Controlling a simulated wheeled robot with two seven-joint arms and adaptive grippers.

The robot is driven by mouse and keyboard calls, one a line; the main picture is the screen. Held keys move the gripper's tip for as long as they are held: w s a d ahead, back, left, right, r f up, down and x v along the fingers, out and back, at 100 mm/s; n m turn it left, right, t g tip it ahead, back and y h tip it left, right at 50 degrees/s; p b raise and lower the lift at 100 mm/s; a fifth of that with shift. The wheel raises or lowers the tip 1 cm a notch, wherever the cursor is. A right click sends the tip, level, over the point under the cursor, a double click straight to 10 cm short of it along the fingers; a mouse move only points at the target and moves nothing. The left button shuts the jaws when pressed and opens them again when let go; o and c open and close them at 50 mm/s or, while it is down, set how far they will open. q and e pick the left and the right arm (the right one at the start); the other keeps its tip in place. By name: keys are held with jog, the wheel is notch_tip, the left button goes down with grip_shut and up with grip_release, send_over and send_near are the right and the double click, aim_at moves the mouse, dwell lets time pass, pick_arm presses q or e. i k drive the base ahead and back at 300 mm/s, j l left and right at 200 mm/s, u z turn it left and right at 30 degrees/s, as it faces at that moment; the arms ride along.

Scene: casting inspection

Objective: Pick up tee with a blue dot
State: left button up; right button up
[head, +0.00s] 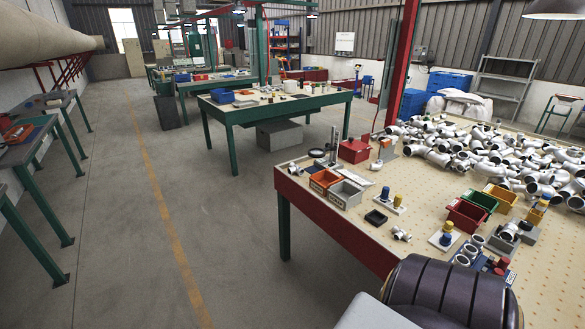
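A heap of silvery pipe fittings (490,150) covers the back right of the near table. Elbows and tees lie mixed and overlap, and no blue dot can be made out on any of them at this size. A single small fitting that looks like a tee (401,234) lies apart from the heap on the table's front part, beside a black square tray (376,218). I cannot tell whether it bears a dot. Neither of my grippers shows in the head view; a dark ribbed arm part of mine fills the bottom right.
The near table (330,222) has a red front edge. On it stand an orange bin (324,181), a grey bin (345,194), a red bin (466,215), a green bin (481,201) and a yellow bin (500,197). The floor to the left is clear up to green-legged benches.

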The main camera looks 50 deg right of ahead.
aim_at(292, 168)
jog(key=i+j+z, duration=0.2)
jog(key=i+z, duration=0.2)
jog(key=i+j+z, duration=1.1)
jog(key=j+z, duration=0.15)
jog(key=j, duration=0.2)
